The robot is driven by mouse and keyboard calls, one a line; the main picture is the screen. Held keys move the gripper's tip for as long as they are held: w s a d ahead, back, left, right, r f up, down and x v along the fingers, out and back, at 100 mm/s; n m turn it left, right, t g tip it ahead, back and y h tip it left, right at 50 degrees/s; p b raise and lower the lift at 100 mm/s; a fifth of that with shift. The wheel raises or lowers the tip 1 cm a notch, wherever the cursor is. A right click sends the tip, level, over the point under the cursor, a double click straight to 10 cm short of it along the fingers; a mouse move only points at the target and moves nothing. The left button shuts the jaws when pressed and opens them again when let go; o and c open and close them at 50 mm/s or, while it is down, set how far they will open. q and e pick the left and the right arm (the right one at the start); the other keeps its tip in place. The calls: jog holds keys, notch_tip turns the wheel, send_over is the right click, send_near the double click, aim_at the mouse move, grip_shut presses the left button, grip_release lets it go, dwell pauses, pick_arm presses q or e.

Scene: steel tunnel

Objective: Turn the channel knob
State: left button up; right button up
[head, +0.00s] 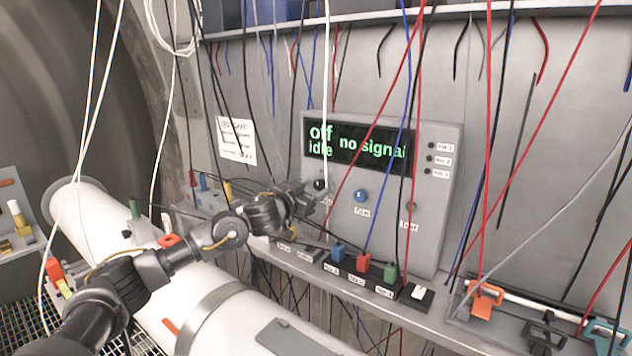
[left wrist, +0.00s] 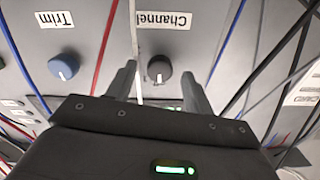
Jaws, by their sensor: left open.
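The channel knob is a small black round knob (left wrist: 159,68) with a light pointer mark, below an upside-down "Channel" label in the left wrist view. In the head view the knob (head: 320,184) shows at the panel's left, just above my gripper's tip. My left gripper (head: 312,197) is open in front of it. In the left wrist view its two fingertips (left wrist: 158,77) lie on either side of the knob, with gaps. I cannot tell whether they reach around it in depth. The grey panel (head: 450,160) has a screen reading "off idle no signal". My right gripper is not in view.
A blue Trim knob (head: 361,196) sits right of the channel knob; a green knob (head: 411,207) is further right. Thin cables hang across the panel, and a white one passes close to the left fingers. Red, blue and green plugs stand on the ledge (head: 350,300) below.

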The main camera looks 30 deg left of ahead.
pick_arm(q)
jog(key=shift+w+d, duration=0.1)
jog(key=shift+w, duration=0.75)
jog(key=c, duration=1)
